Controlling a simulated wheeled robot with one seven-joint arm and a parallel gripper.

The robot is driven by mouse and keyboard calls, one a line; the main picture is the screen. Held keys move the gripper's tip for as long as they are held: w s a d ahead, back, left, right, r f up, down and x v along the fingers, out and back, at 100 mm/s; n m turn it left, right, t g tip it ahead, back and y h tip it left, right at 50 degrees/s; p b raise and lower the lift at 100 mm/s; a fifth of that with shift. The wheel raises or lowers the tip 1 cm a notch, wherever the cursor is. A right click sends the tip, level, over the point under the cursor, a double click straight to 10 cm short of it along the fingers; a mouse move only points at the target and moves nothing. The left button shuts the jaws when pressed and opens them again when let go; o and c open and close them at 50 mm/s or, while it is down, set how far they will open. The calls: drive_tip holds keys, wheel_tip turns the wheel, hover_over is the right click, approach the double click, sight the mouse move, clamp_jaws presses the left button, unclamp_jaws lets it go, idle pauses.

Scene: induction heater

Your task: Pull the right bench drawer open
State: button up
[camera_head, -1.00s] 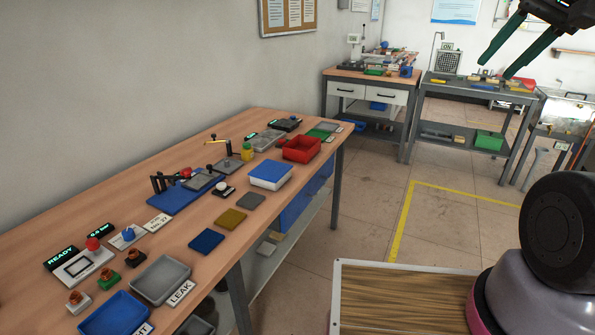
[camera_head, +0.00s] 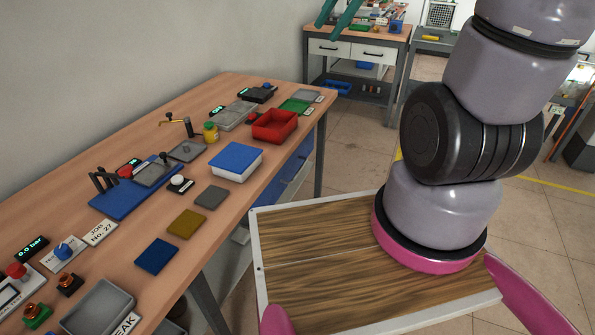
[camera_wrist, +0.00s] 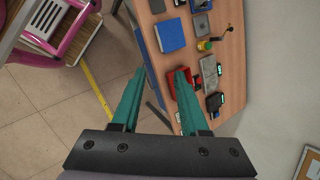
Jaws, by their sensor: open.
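The back bench (camera_head: 400,38) has two white drawer fronts side by side, each with a dark handle. The right drawer (camera_head: 384,59) and the left drawer (camera_head: 322,50) both look closed. My gripper (camera_head: 328,31) shows at the top of the head view, its teal fingers open and empty. It overlaps the back bench in the picture, above the left drawer; its distance from the bench cannot be told. In the wrist view my gripper (camera_wrist: 161,72) points over the long bench and the floor, and the drawers are not seen there.
The long wooden bench (camera_head: 225,222) runs along the left wall, holding a red bin (camera_head: 274,126), a blue-lidded box (camera_head: 236,160) and several small parts. Open tiled floor (camera_head: 350,145) lies before the back bench.

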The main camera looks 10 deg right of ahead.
drive_tip(key=w+f+m+g+y, duration=0.2)
drive_tip(key=w+f+m+y, duration=0.2)
drive_tip(key=w+f+m, duration=0.45)
drive_tip(key=m+t+y, duration=0.1)
drive_tip(key=m+y, duration=0.2)
drive_tip(key=m, duration=0.4)
hover_over(300, 169)
drive_tip(key=s+d, duration=0.3)
drive_tip(key=s, duration=0.2)
wheel_tip(300, 169, down, 14)
drive_tip(key=d+f+m+t, duration=0.3)
drive_tip(key=f+m, duration=0.5)
drive_tip(key=f, duration=0.8)
drive_tip(key=d+f+m+t, duration=0.1)
drive_tip(key=f+m+t, duration=0.4)
drive_tip(key=f+m, duration=0.7)
drive_tip(key=w+a+f+n, duration=0.1)
drive_tip(key=a, duration=0.1)
drive_tip(key=w+a+f+n, duration=0.1)
drive_tip(key=w+a+f, duration=0.1)
drive_tip(key=w+a+f+n, duration=0.1)
drive_tip(key=w+a+f, duration=0.1)
drive_tip(key=a, duration=0.1)
drive_tip(key=shift+w+a+f+n, duration=0.1)
drive_tip(key=shift+n, duration=0.15)
clamp_jaws()
